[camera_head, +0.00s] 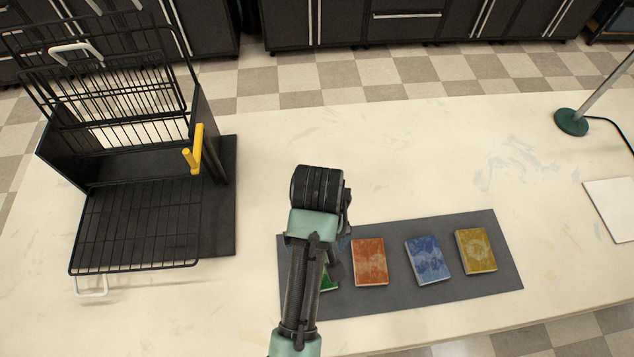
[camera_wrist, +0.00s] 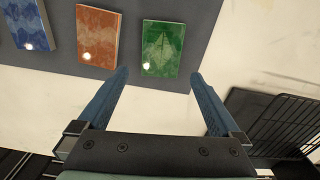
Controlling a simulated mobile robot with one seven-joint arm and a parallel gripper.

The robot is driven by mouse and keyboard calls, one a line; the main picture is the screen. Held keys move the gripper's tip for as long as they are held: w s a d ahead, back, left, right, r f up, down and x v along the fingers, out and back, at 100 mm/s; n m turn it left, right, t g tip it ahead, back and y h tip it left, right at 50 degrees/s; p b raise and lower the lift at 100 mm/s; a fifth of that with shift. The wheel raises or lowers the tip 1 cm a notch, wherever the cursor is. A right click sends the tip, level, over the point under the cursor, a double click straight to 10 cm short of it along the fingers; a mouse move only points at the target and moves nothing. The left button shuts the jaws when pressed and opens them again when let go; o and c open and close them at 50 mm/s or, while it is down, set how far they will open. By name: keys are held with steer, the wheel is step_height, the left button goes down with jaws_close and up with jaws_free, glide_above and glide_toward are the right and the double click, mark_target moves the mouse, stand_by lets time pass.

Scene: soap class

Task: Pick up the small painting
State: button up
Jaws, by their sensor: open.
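Several small flat rectangular pieces with patterned faces lie in a row on a dark grey mat (camera_head: 400,292); I cannot tell which is the small painting. They are a green one (camera_head: 329,285), mostly hidden behind my arm, an orange-red one (camera_head: 369,262), a blue one (camera_head: 428,260) and a yellow one (camera_head: 476,251). In the wrist view the green piece (camera_wrist: 162,48) lies just beyond and between my open, empty gripper's fingertips (camera_wrist: 158,76). The orange-red piece (camera_wrist: 97,36) and blue piece (camera_wrist: 29,24) are left of it. The yellow piece is out of that view.
A black wire rack (camera_head: 140,220) with a yellow handle (camera_head: 195,150) stands on the left of the pale table (camera_head: 430,140). A green lamp base (camera_head: 571,122) and a white slab (camera_head: 612,208) are at the right. The table's middle behind the mat is clear.

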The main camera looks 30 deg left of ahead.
steer(key=f+p, duration=0.1)
steer(key=f, duration=0.8)
steer(key=shift+a+p, duration=0.2)
steer(key=shift+p, duration=0.15)
steer(key=shift+c, duration=0.3)
steer(key=c, duration=1)
